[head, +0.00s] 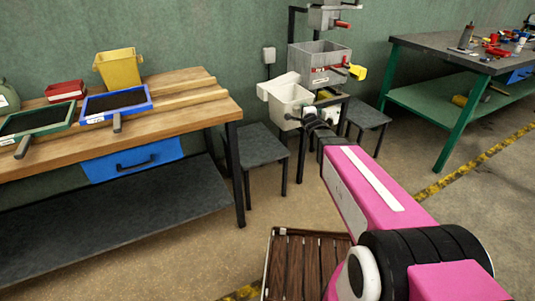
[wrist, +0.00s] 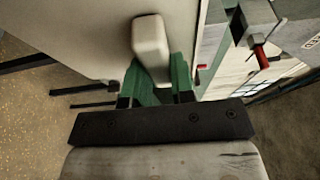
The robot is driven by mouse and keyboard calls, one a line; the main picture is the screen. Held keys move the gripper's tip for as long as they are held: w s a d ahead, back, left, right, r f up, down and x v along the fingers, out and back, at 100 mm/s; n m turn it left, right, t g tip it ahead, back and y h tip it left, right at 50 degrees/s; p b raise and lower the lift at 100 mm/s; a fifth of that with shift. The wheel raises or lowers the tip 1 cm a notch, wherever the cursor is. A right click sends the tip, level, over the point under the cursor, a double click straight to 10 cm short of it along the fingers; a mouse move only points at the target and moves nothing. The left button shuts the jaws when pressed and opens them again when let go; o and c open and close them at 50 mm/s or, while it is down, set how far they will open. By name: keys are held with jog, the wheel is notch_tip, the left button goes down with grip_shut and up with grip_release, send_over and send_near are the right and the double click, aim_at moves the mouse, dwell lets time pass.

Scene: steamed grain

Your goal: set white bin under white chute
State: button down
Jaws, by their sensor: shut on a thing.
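The white bin (head: 288,104) is at the front left of the grey machine, above and beside the dark stools. My gripper (head: 310,120) is at the bin's near right side. In the wrist view, my gripper's green fingers (wrist: 155,88) are shut on the bin's pale handle (wrist: 150,40), with the bin's wall (wrist: 75,30) behind. A white sloped piece (head: 280,82) shows at the bin's top; I cannot tell whether it is the white chute or the bin's rim. A yellow chute (head: 357,72) sticks out to the right. The bin's underside is partly hidden.
The grey hopper (head: 320,56) of the machine stands behind the bin. Dark stools stand at left (head: 260,150) and right (head: 368,115). A wooden bench (head: 185,100) holds a yellow bin (head: 118,68) and trays. A slatted crate (head: 300,255) lies on the floor.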

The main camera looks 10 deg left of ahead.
jog(key=s+a+f+n+g+y, duration=0.25)
jog(key=s+a+f+y, duration=0.3)
jog(key=a+f, duration=0.5)
jog(key=w+d+f+n, duration=0.1)
jog(key=w+f, duration=0.9)
jog(key=f, duration=0.2)
jog(key=shift+w+d, duration=0.2)
jog(key=shift+d, duration=0.2)
jog(key=shift+f+h, duration=0.1)
jog(key=shift+h, duration=0.15)
jog(key=c, duration=1)
grip_release()
jog(key=shift+o, duration=0.2)
